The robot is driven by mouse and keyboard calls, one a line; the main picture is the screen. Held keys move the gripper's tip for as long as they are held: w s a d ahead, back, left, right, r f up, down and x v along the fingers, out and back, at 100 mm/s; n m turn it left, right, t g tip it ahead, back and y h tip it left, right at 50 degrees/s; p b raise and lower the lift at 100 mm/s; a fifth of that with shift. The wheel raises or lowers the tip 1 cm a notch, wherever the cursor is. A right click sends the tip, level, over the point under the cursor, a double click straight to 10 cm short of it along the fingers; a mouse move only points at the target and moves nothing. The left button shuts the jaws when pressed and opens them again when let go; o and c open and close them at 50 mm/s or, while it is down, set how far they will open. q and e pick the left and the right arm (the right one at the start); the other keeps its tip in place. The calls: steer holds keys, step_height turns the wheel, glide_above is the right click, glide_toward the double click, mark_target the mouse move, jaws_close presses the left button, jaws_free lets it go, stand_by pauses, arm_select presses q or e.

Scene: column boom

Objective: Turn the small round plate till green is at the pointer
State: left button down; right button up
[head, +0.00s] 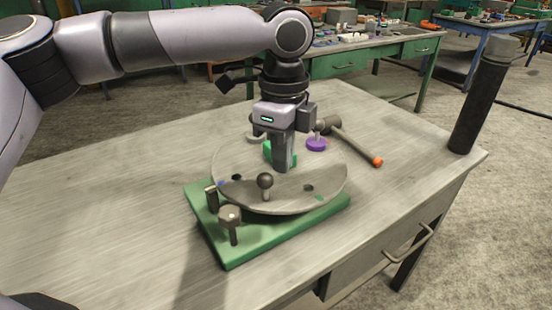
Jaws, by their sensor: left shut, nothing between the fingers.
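My left gripper (283,168) points down over the plate, shut and empty, behind the knob. Whether it touches the plate is unclear. My right gripper is not in view.
The table's left side is clear.

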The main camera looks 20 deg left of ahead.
mark_target(271, 179)
arm_select(q)
steer(key=shift+f, duration=0.1)
steer(key=shift+f, duration=2.55)
steer(key=shift+s+a+r+p, duration=0.1)
steer(key=shift+a+p, duration=0.25)
steer(key=shift+p, duration=0.05)
steer(key=shift+s+a+p, duration=0.2)
steer(key=shift+a+p, duration=0.2)
steer(key=shift+a, duration=0.15)
